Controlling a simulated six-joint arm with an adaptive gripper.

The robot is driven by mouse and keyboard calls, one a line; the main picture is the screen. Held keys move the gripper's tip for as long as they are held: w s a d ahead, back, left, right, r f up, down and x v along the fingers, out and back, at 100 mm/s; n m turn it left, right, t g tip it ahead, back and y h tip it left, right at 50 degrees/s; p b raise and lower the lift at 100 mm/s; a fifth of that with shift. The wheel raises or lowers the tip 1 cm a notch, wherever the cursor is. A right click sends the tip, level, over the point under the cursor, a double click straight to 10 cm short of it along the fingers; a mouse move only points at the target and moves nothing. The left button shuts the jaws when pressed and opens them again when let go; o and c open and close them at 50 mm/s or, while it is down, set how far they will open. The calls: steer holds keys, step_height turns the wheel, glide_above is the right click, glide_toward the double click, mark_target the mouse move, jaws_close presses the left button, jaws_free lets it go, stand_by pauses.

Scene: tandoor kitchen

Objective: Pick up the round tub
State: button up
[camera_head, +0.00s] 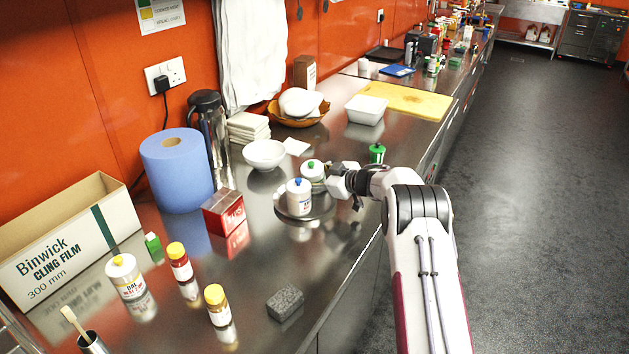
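Two white round tubs stand close together mid-counter. One has a blue knob on its lid (298,196), and the other, just behind it to the right, has a green knob (312,171). A third white tub with a yellow cap and printed label (127,280) stands at front left. I cannot tell which one the task means. My gripper (331,180) reaches in from the right at about tub height, beside the green-knobbed and blue-knobbed tubs. Its fingers are small and partly hidden, so their opening and any contact are unclear.
A dark round plate (323,209) lies under the blue-knobbed tub. A red box (223,212), white bowl (264,154), green-topped container (377,153) and blue paper roll (177,171) stand around. Yellow-capped bottles (218,306) and a grey block (285,302) are nearer. The counter's right edge is close.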

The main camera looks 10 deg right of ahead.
steer(key=shift+r, duration=0.1)
steer(key=c, duration=0.8)
steer(key=shift+r, duration=5)
